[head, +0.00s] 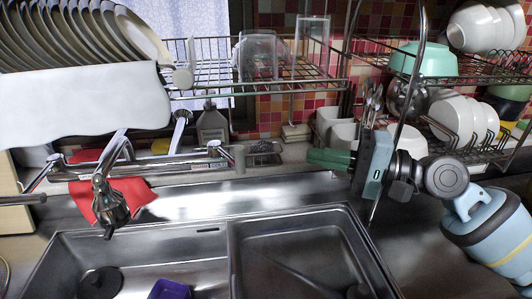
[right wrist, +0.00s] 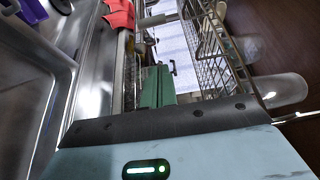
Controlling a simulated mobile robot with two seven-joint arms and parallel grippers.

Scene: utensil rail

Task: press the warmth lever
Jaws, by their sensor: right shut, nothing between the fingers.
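A chrome mixer tap (head: 120,150) stands behind the sink, with a horizontal bar and a small lever-like handle at each end. The right handle (head: 222,152) and the left handle (head: 40,178) both show; I cannot tell which is the warmth lever. My right gripper (head: 312,157) is shut and empty, with green fingers pointing left toward the tap's right end, a clear gap away. In the right wrist view its shut fingers (right wrist: 158,72) point up the picture, with a metal part of the tap (right wrist: 152,20) beyond them. My left gripper is out of view.
A steel double sink (head: 225,240) lies below. A red cloth (head: 135,195) is behind it. A wire rack (head: 205,75) with glasses hangs above the gripper's left. A dish rack (head: 470,145) with bowls stands at right. A bottle (head: 212,125) is behind the tap.

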